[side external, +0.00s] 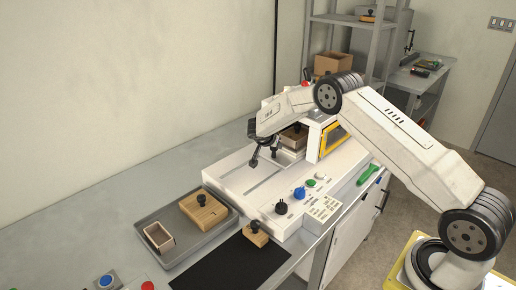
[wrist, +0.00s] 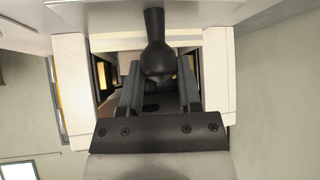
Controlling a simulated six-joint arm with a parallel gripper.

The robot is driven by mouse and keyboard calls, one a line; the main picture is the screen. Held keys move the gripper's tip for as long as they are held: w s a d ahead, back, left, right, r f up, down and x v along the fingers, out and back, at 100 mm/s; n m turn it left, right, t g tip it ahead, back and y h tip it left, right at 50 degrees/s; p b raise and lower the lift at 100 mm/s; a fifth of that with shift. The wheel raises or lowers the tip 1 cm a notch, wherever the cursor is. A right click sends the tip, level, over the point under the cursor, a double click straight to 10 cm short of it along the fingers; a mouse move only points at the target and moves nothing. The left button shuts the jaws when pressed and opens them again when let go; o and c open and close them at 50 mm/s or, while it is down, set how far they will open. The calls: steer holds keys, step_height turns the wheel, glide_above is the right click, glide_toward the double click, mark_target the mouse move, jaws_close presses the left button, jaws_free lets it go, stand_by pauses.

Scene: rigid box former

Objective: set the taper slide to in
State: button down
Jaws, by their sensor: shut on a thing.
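The white box former (side external: 232,192) stands on the bench, with a slotted bed and a yellow-framed opening at its back right. My gripper (side external: 263,158) is low over the back part of the bed. In the wrist view my gripper (wrist: 159,82) has its two fingers on either side of a black knob (wrist: 155,52) on a stem, and it is shut on this knob. I take the knob for the taper slide's handle, but no marking on it can be read. The slide's body and its in or out position cannot be made out.
The front panel has a black dial (side external: 281,208), a blue knob (side external: 299,193) and a green button (side external: 311,183). A grey tray (side external: 172,256) holds a wooden block and a small box. A knobbed wooden block (side external: 256,236) lies by the black mat (side external: 225,270).

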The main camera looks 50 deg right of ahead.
stand_by(0.8)
steer(key=shift+d, duration=2)
steer(key=shift+c, duration=1.4)
jaws_free()
steer(key=shift+a, duration=0.1)
steer(key=v, duration=0.7)
steer(key=shift+a+r, duration=0.25)
steer(key=shift+r, duration=0.05)
steer(key=shift+s, duration=0.15)
